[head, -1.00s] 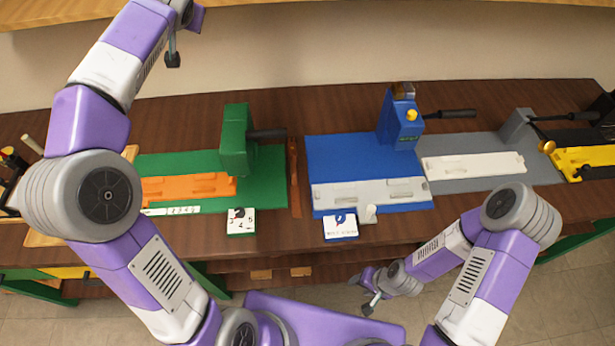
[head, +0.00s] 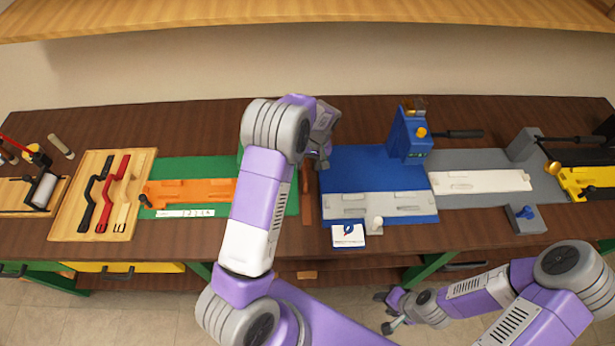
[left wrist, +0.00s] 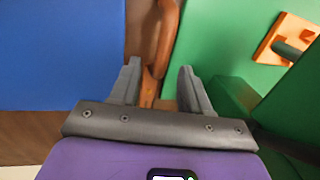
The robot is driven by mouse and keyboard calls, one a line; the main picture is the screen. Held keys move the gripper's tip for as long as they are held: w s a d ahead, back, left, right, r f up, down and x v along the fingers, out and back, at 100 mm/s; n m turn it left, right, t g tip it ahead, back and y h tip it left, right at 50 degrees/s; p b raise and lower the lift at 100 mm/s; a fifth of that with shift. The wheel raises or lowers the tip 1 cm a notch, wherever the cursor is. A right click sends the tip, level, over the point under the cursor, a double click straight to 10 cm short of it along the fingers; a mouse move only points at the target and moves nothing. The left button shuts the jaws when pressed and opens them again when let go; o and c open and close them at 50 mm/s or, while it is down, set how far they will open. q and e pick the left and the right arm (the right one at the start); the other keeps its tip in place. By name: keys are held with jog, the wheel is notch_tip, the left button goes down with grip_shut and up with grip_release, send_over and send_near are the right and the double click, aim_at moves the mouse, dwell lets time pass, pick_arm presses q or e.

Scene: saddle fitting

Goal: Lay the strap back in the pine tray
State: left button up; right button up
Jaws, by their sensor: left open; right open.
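The strap (head: 307,200) is a narrow brown strip on the dark bench between the green and blue mats. The left arm hides part of its surroundings in the head view. My left gripper (head: 321,162) is at the strap's far end, open. In the left wrist view the strap (left wrist: 161,48) runs between the open fingers (left wrist: 159,68); I cannot tell whether they touch it. The pine tray (head: 66,222) lies at the left of the bench and holds a black, a red and a pale long-handled piece, with bare wood at its left. My right gripper (head: 388,313) is open and empty, low in front of the bench.
An orange fixture (head: 190,192) sits on the green mat, left of my left arm. A blue clamp (head: 408,135) stands on the blue mat (head: 350,165) to the right. A white card (head: 347,236) lies at the front edge. A wooden shelf (head: 300,20) runs above.

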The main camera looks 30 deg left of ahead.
aim_at(306, 169)
pick_arm(q)
jog(key=f, duration=0.4)
jog(key=shift+s+a+f, duration=0.25)
jog(key=shift+a, duration=0.15)
jog(key=shift+r, duration=0.1)
grip_shut()
